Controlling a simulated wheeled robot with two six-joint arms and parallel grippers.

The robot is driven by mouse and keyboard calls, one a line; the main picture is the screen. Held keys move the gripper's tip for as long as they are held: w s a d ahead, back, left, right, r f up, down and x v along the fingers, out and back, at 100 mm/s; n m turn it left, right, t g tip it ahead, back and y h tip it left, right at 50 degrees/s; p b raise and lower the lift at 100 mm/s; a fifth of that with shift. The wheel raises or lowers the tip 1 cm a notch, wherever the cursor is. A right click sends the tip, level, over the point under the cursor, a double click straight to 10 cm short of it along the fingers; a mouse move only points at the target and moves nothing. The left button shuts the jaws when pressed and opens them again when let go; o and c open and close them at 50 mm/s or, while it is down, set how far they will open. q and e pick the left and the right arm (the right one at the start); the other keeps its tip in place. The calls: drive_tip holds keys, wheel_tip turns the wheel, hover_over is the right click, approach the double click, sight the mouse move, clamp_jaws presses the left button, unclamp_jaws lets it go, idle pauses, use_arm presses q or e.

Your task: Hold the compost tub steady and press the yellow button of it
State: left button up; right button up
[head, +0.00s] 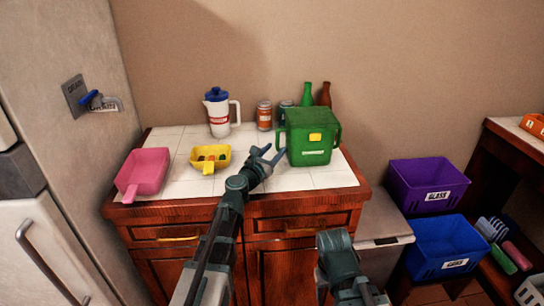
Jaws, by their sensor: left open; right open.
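The compost tub (308,152) is a green, lidded bin with side handles and a white label, upright on the white-tiled counter. Its yellow button (315,137) is on the upper front and is uncovered. My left gripper (272,150) is open just left of the tub, with its fingers pointing toward the tub's left side. One fingertip is very close to that side; I cannot tell if it touches. My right arm shows at the bottom, in front of the cabinet and below the counter; its fingers are not visible.
A yellow scoop (209,160) and a pink scoop (144,171) lie left. Purple (425,184) and blue bins (446,246) stand right. The counter's right front is clear.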

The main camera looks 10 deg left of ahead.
use_arm(q)
drive_tip(key=shift+w, duration=0.1)
clamp_jaws()
idle(1.3)
drive_tip(key=shift+d, duration=0.1)
use_arm(e)
clamp_jaws()
idle(1.5)
